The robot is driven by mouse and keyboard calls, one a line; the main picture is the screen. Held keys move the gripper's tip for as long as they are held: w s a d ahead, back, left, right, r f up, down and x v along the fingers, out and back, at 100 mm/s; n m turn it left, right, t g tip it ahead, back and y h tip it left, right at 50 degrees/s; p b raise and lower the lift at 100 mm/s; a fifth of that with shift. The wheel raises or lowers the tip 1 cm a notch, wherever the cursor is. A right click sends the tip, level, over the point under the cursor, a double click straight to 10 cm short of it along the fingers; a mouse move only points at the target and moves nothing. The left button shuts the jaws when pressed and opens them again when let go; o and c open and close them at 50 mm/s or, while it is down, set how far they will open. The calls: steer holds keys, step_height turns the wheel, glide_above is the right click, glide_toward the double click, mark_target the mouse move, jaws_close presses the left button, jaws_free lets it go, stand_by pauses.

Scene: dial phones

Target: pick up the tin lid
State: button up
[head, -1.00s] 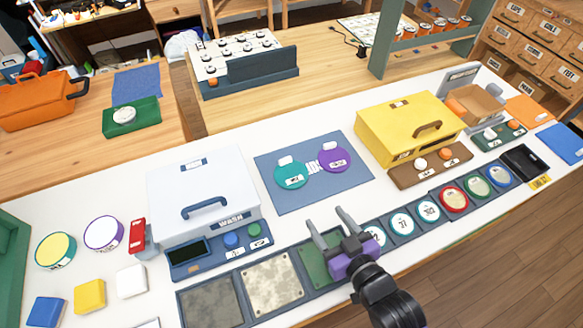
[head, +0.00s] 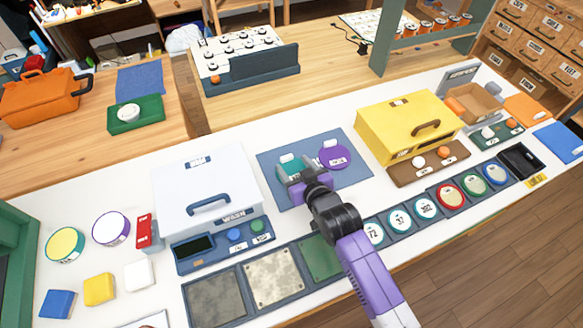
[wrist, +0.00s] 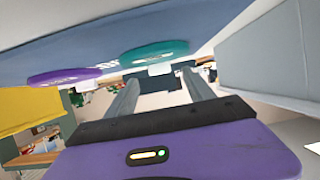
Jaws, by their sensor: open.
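Two round flat discs with white tabs, which look like lids, lie on a blue mat (head: 290,199): a teal disc (head: 288,169) and a purple disc (head: 335,157). I cannot tell for sure which is the tin lid. My gripper (head: 287,180) is over the near part of the teal disc and hides some of it; its fingers are hard to make out in the head view. In the wrist view, the teal disc (wrist: 155,51) is just beyond my two spread fingers (wrist: 160,82), with nothing between them. The purple disc (wrist: 65,77) is off to the left.
A white box (head: 205,180) marked WASH stands left of the mat. A yellow box (head: 405,125) stands to the right. Dark square plates and a row of round numbered discs (head: 399,222) line the front edge. Two round tins (head: 64,244) sit at far left.

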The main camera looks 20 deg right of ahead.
mark_target(288, 158)
steer(key=shift+x, duration=1.9)
steer(key=shift+r, duration=0.1)
jaws_close()
